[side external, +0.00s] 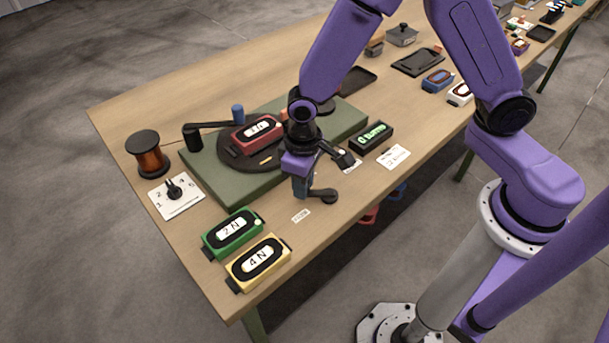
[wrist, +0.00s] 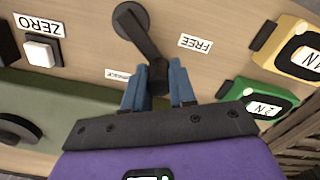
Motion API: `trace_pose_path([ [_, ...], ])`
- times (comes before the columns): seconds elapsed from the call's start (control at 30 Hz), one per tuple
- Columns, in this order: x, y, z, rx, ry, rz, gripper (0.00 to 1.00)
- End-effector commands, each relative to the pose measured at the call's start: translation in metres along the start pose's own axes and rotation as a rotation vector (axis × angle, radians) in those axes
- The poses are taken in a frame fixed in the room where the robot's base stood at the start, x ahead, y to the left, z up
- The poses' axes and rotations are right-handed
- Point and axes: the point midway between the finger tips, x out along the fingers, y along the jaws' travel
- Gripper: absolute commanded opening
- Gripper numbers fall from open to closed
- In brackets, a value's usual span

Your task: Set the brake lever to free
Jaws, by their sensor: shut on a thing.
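The brake lever (wrist: 143,42) is a dark arm on a round black pivot (wrist: 126,20). In the side external view its round black end (side external: 325,196) shows beside my gripper (side external: 300,187). In the wrist view my gripper (wrist: 158,88) is shut on the lever's dark handle, with a blue finger on either side. The lever lies between the FREE label (wrist: 195,43) to its right and a partly hidden label (wrist: 117,74) to its left. The FREE label (side external: 301,215) also shows in the side external view.
A green base with a turntable (side external: 195,163) stands behind my gripper. A green 2 N block (side external: 232,235) and a yellow 4 N block (side external: 258,263) stand at the front left. In the wrist view a white button (wrist: 40,52) sits by the ZERO label (wrist: 36,24).

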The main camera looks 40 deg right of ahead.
Motion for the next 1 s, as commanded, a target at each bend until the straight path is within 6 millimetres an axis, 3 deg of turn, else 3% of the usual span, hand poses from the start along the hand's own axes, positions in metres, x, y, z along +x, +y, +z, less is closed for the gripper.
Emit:
trace_pose_path([
  [0.43, -0.001, -0.016, 0.008, -0.31, 0.003, -0.001, 0.0],
  [1.0, -0.001, -0.019, 0.011, -0.398, 0.005, -0.001, 0.0],
])
